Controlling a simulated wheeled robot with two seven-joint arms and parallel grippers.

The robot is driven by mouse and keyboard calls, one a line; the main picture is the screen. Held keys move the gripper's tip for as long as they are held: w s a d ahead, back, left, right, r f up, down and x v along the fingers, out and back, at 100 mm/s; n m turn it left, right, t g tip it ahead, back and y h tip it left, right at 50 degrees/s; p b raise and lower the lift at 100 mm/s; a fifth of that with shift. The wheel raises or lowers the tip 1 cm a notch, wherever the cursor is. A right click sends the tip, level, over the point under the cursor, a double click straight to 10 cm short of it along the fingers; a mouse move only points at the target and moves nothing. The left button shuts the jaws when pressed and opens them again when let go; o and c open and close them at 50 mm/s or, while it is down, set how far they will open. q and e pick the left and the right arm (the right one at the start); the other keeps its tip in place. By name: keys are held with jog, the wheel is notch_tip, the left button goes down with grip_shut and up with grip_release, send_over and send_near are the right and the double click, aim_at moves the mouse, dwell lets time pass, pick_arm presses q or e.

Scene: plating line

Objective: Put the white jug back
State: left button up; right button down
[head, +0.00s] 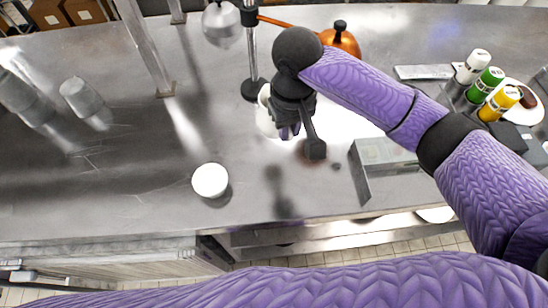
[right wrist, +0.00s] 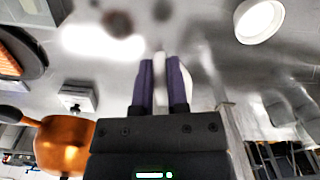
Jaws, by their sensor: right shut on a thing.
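The white jug (head: 264,118) shows only in part, behind my right gripper in the head view. My right gripper (head: 288,131) points down over the middle of the steel counter. In the right wrist view, the two purple fingers of my right gripper (right wrist: 163,68) are closed on a narrow white part of the jug (right wrist: 182,62). Most of the jug is hidden, and I cannot tell whether its base touches the counter. My left gripper is not in view.
A white round dish (head: 210,180) stands left of the gripper. A lamp pole (head: 252,60) and copper vessel (head: 341,41) are behind. A metal box (head: 386,156) and several bottles (head: 486,84) are right. Overturned-looking glasses (head: 80,97) stand left. The front middle counter is mostly clear.

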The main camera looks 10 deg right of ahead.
jog(key=s+a+n+p, duration=0.1)
jog(key=s+a+p, duration=0.25)
jog(key=p, duration=0.35)
notch_tip(320, 180, down, 10)
jog(key=b, duration=0.3)
jog(key=shift+s+r, duration=0.1)
jog(key=shift+r, duration=0.05)
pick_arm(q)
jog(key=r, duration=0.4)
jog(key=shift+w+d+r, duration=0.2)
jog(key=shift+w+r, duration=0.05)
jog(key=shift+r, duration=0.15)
pick_arm(e)
jog(key=shift+f, duration=0.25)
jog(key=shift+f+b, duration=0.15)
jog(key=shift+b, duration=0.2)
jog(key=c, duration=0.6)
grip_release()
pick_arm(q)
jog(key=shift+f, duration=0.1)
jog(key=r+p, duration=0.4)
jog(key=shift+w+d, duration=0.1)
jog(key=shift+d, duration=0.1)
pick_arm(e)
notch_tip(320, 180, up, 12)
jog(key=shift+r, duration=0.2)
